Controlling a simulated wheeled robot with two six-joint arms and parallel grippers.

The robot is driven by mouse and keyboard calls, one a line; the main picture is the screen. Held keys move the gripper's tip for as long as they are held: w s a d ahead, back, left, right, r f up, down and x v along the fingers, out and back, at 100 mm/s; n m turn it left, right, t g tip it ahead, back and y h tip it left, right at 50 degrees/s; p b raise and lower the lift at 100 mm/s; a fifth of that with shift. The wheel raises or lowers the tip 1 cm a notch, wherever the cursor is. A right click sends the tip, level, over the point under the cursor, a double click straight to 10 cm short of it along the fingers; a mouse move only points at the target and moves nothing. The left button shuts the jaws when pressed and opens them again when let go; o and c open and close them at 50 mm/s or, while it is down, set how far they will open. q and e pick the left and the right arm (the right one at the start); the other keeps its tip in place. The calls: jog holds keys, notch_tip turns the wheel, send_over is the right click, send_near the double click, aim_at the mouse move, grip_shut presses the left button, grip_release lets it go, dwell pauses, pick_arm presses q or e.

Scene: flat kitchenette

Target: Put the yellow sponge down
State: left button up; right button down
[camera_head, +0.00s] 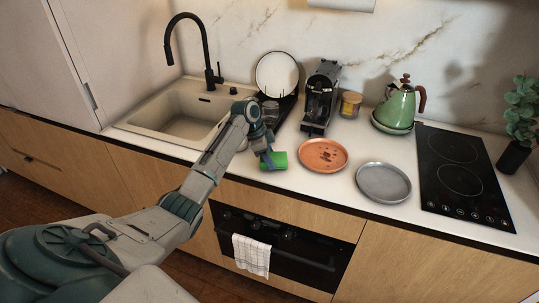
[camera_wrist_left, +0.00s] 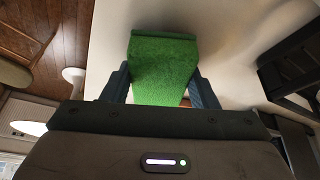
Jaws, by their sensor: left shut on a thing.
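The sponge (camera_head: 276,160) shows as a green block in the head view; no yellow side is clear to me. It is at the front part of the white counter (camera_head: 233,180), left of the orange plate. My left gripper (camera_head: 266,156) is shut on it, pointing down at the counter. In the left wrist view the sponge (camera_wrist_left: 163,62) shows its green rough face between the two dark fingers of my left gripper (camera_wrist_left: 161,84). I cannot tell whether the sponge touches the counter. My right gripper is not in view.
The orange plate (camera_head: 323,155) with dark marks and a grey plate (camera_head: 383,182) lie right of the sponge. Behind are a dish rack (camera_head: 284,102), a coffee machine (camera_head: 320,97) and a green kettle (camera_head: 396,107). The sink (camera_head: 185,112) is left, the cooktop (camera_head: 461,178) right.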

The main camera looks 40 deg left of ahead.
pick_arm(q)
jog(key=shift+f, duration=0.45)
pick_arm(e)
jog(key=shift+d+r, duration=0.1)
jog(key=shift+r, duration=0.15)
pick_arm(q)
jog(key=shift+f, duration=0.1)
jog(key=o, duration=0.9)
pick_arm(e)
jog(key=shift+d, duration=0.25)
